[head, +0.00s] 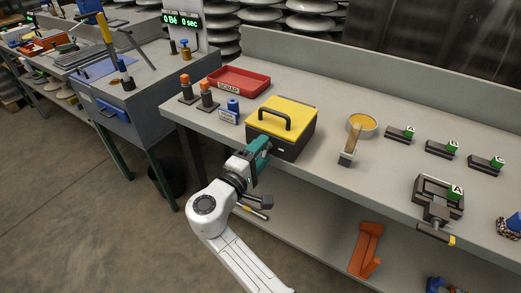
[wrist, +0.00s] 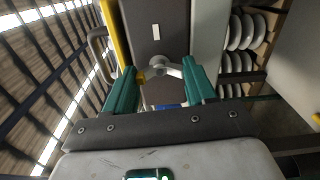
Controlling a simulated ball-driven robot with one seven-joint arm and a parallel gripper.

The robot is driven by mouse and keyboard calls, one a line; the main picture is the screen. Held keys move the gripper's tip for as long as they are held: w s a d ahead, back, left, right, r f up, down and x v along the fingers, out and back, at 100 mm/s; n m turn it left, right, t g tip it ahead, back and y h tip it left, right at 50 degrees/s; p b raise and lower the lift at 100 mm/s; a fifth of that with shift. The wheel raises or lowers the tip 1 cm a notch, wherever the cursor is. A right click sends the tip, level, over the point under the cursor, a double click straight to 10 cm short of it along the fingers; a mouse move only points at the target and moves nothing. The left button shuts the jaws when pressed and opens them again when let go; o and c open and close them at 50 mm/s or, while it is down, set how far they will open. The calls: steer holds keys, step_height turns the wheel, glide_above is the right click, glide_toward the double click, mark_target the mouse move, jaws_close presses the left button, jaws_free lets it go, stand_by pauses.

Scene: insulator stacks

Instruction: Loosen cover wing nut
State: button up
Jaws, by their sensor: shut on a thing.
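The dark box (head: 282,143) with a yellow cover (head: 290,111) and a black handle stands on the bench in the head view. My gripper (head: 264,145) reaches its front side and hides the wing nut there. In the wrist view, the silver wing nut (wrist: 164,67) sits on the box's dark wall (wrist: 156,50), beside the edge of the yellow cover (wrist: 116,40). The teal fingers of my gripper (wrist: 160,72) stand on both sides of the nut and are shut on its wings.
A red tray (head: 239,81), orange-topped bottles (head: 206,94) and a small blue-topped item (head: 232,106) stand left of the box. A round yellow tin (head: 362,125) and a brush (head: 350,147) are to its right. A vise-like fixture (head: 436,196) sits farther right.

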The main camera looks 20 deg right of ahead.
stand_by(0.3)
steer(key=o, duration=1)
steer(key=shift+o, duration=0.2)
steer(key=v, duration=1)
steer(key=shift+s+a, duration=0.2)
steer(key=shift+a, duration=0.15)
